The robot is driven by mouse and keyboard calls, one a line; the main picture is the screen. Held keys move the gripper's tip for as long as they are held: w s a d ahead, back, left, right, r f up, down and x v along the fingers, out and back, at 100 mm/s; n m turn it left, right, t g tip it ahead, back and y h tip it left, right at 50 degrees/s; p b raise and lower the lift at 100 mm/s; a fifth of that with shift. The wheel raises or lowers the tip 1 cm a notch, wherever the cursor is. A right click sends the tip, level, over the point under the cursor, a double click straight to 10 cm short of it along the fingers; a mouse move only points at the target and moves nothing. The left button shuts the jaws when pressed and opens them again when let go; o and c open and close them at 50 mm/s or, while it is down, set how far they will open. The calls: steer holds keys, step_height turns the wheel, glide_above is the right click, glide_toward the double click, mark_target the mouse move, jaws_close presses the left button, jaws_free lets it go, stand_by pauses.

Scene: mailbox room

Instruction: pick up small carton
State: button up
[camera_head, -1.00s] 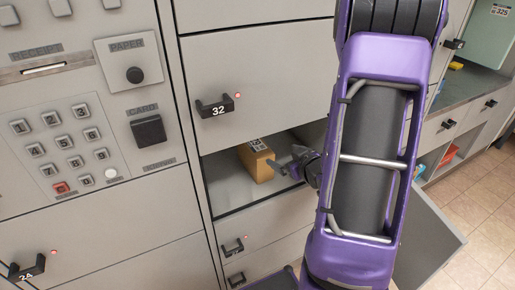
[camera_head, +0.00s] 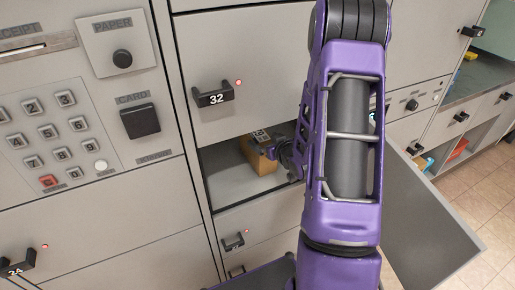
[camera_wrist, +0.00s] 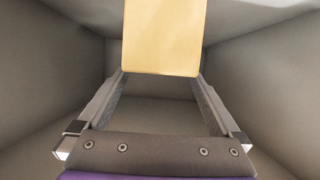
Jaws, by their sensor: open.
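The small carton (camera_head: 258,157) is a brown box standing inside an open locker compartment (camera_head: 228,186) below door 32. In the wrist view the carton (camera_wrist: 163,38) fills the top middle, its near face plain tan. My gripper (camera_head: 276,152) reaches into the compartment from the right, by the carton's right side in the head view. In the wrist view my gripper (camera_wrist: 160,84) is open, one finger on each side, with the carton lying between and beyond the fingertips. Contact between fingers and carton cannot be told.
The compartment walls (camera_wrist: 50,75) enclose my gripper on the sides. The open compartment door (camera_head: 425,215) hangs to the right of my arm. Door 32 with its black handle (camera_head: 213,96) is just above. A counter (camera_head: 472,82) stands at the far right.

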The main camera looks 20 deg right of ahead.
mark_target(258, 134)
steer(key=shift+r+x, duration=0.15)
steer(key=shift+x, duration=1.35)
steer(key=shift+r+x, duration=0.15)
steer(key=shift+x, duration=1.35)
steer(key=shift+d, duration=0.1)
jaws_close()
